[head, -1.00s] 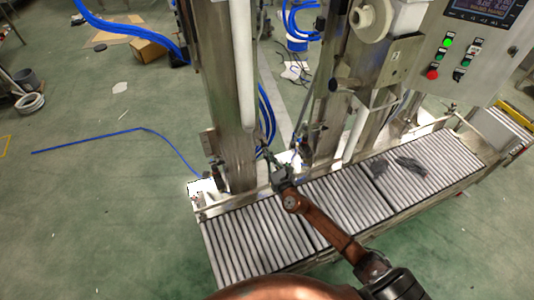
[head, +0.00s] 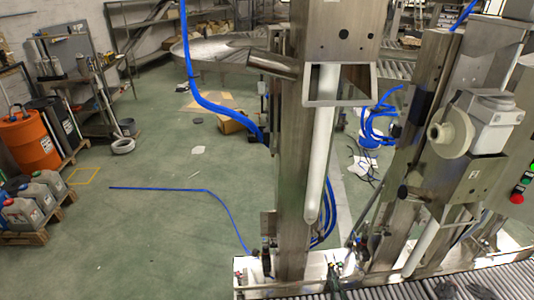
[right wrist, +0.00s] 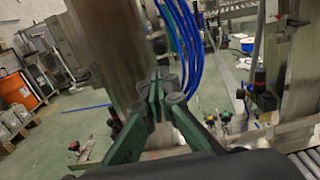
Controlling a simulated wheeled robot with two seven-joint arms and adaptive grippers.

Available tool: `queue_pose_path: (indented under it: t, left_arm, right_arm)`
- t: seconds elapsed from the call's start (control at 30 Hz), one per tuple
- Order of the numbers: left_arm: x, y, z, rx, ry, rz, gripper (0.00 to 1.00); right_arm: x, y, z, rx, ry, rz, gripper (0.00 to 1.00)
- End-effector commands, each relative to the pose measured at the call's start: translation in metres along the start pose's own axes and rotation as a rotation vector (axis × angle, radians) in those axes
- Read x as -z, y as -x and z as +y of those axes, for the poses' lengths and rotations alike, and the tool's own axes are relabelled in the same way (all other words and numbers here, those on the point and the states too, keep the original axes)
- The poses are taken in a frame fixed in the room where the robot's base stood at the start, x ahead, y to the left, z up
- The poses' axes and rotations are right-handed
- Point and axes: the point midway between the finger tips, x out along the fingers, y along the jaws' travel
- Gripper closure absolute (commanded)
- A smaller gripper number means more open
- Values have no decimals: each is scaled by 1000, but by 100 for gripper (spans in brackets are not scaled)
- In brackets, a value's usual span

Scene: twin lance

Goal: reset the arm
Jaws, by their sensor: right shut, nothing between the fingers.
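My right gripper (head: 335,270) shows only as a small dark shape at the bottom edge of the head view, by the near side of the filling machine. In the right wrist view its green fingers (right wrist: 162,88) are closed together with nothing between them. Behind the fingertips stand a steel column and blue hoses (right wrist: 180,45); the exact gap to them cannot be told. My left gripper is in neither view.
The steel column (head: 295,150) with a white tube (head: 321,150) rises close by. The roller conveyor (head: 385,292) runs along the bottom right, with dark items (head: 447,289) on it. Open green floor (head: 160,225) lies left. An orange drum (head: 30,140) stands far left.

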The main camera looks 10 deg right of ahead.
Motion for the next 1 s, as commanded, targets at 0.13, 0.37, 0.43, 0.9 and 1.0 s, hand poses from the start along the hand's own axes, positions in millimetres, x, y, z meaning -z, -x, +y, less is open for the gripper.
queue_pose_path:
  t: [0.13, 0.37, 0.43, 0.9, 1.0]
  left_arm:
    - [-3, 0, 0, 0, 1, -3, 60]
    - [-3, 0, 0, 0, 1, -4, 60]
    - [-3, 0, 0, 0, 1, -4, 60]
    - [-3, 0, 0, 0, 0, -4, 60]
    - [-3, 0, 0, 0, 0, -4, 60]
  right_arm:
    - [-16, 9, -15, 69, -159, -26, 100]
    - [-36, 73, -108, 462, -932, -128, 100]
    - [-21, 104, -135, 617, -1190, -152, 100]
    - [91, 282, -116, 1480, -2180, -125, 100]
    - [98, 303, -98, 1594, -2261, -99, 100]
